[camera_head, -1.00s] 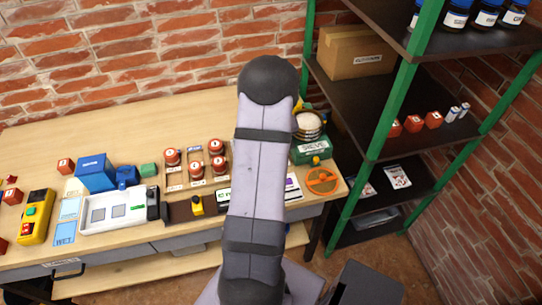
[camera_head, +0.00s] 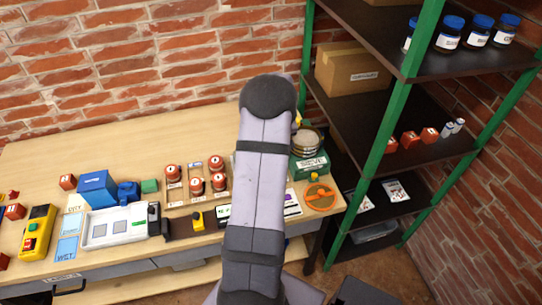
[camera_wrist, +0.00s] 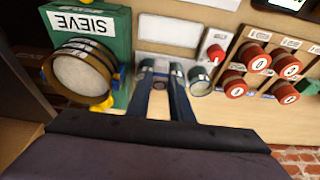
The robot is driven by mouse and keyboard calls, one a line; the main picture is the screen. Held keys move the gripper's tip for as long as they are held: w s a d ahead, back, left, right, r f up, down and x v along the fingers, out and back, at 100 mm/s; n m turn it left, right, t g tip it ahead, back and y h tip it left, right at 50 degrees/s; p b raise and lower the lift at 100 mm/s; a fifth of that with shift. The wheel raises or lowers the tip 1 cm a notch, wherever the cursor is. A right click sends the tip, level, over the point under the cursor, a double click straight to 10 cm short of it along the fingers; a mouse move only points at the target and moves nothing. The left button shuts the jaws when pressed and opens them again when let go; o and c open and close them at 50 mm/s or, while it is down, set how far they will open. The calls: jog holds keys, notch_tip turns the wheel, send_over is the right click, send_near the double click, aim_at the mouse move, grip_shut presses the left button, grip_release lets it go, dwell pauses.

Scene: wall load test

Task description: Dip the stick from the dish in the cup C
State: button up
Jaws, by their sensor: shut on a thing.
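My gripper (camera_wrist: 161,80) shows in the wrist view, its two dark fingers pointing down at the bench. They are close together on a small greyish thing, which I take for the stick; most of it is hidden. A small clear cup with a dark rim (camera_wrist: 200,80) stands just right of the fingers. I cannot read a letter C on it. A pale rectangular tray (camera_wrist: 168,33), possibly the dish, lies beyond the fingertips. In the head view my arm hides the gripper, the cup and the tray.
The green sieve box (camera_wrist: 85,22) with its round sieve (camera_wrist: 80,78) is close left of the fingers. Red-capped jars (camera_wrist: 258,60) stand in a rack to the right; they also show in the head view (camera_head: 197,186). A shelf rack (camera_head: 390,120) bounds the bench's right end.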

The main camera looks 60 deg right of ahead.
jog(key=w+d+r+p, duration=0.2)
jog(key=d+r, duration=0.2)
jog(key=d, duration=0.2)
jog(key=shift+w+r+p, duration=0.25)
jog(key=shift+p, duration=0.1)
jog(key=shift+f, duration=0.1)
jog(key=shift+f+b, duration=3)
jog(key=shift+f, duration=1.45)
jog(key=shift+r, duration=0.15)
notch_tip(320, 180, up, 7)
jog(key=p, duration=0.4)
dwell(0.4)
